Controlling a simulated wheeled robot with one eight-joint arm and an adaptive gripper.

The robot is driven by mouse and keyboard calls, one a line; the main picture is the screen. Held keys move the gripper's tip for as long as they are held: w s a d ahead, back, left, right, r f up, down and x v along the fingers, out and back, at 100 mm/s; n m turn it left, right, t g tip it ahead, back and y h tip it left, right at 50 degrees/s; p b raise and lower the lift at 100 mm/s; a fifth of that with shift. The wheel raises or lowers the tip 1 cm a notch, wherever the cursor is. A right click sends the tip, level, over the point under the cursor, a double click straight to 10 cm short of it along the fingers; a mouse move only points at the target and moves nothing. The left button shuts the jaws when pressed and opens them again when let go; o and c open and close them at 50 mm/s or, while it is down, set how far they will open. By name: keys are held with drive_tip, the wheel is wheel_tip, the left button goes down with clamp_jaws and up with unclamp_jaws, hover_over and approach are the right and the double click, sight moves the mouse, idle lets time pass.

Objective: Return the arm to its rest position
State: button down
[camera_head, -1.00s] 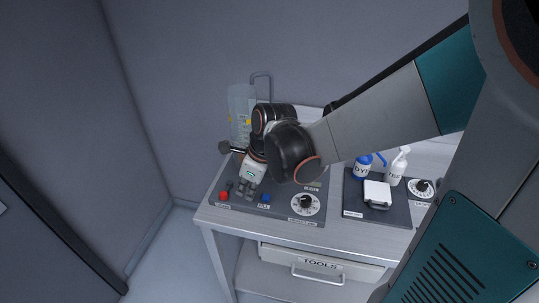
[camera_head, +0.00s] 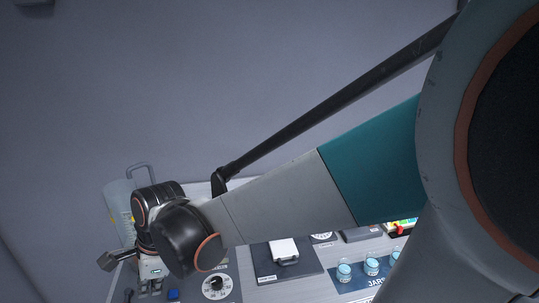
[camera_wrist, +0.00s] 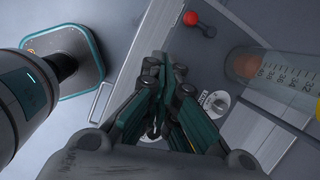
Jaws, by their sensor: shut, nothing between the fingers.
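My arm reaches from the right side of the head view down to the lower left. My gripper (camera_head: 150,290) hangs at the bottom left of that view, over the left control panel (camera_head: 237,294), with its fingertips close to the picture's bottom edge. In the wrist view my gripper (camera_wrist: 166,66) has its fingers drawn together with nothing between them. Beyond the fingers are the panel and a white dial (camera_wrist: 216,101), partly covered by them. I cannot tell whether the fingertips touch the panel.
A clear graduated cylinder (camera_head: 121,205) stands behind my gripper; it also shows in the wrist view (camera_wrist: 275,72). A blue button (camera_head: 173,295) is right of the fingers. A white box (camera_head: 284,250) and several light-blue jars (camera_head: 371,266) stand farther right. A wall rises behind.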

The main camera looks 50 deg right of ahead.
drive_tip(key=s+r+n+t+h+b, duration=0.1)
drive_tip(key=s+n, duration=0.3)
drive_tip(key=n, duration=0.7)
drive_tip(key=s+d+r+n+t+b, duration=0.1)
drive_tip(key=s+r+n+t, duration=0.1)
drive_tip(key=n, duration=1)
drive_tip(key=shift+s+r+t+h, duration=0.4)
drive_tip(key=shift+s+r, duration=0.5)
drive_tip(key=shift+s, duration=0.2)
